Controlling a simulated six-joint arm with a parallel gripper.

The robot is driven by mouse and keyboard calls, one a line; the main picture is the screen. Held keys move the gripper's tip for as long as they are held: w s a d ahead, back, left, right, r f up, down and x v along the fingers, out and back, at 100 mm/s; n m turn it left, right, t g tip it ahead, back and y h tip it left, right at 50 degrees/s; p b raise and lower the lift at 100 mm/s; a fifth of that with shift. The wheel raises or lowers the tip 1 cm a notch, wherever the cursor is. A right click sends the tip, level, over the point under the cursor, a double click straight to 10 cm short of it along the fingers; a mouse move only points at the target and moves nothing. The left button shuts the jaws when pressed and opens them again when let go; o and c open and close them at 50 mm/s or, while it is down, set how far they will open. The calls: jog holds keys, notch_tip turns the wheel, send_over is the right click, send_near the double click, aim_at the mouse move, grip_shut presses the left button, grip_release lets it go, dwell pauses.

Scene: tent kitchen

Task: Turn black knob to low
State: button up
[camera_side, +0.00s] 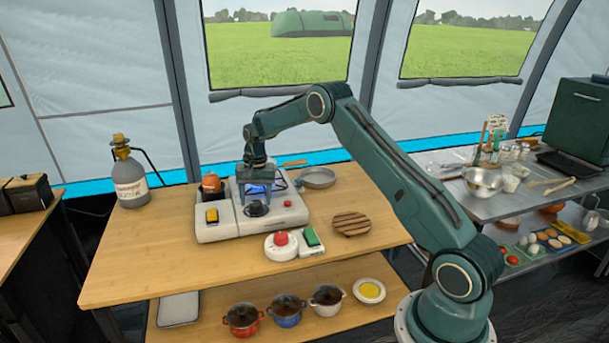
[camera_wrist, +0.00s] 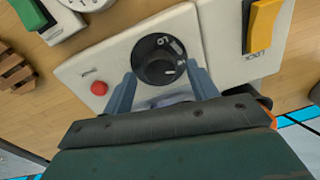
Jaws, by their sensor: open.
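In the side view the knob (camera_side: 257,208) is on the front of the stove (camera_side: 228,229). My gripper (camera_wrist: 160,80) is open, with one blue-grey finger on each side of the knob's lower part in the wrist view. I cannot tell whether the fingers touch it. In the side view my gripper (camera_side: 255,185) points down over the stove, where a blue glow shows.
A red button (camera_wrist: 99,88) and a yellow lever (camera_wrist: 263,25) flank the knob. A frying pan (camera_side: 318,178) is behind right. A white device with a red knob (camera_side: 281,239), a green-switched box (camera_side: 311,239) and a wooden trivet (camera_side: 351,224) lie on the table nearby.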

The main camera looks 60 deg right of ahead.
jog(key=shift+f, duration=0.4)
jog(key=c, duration=1)
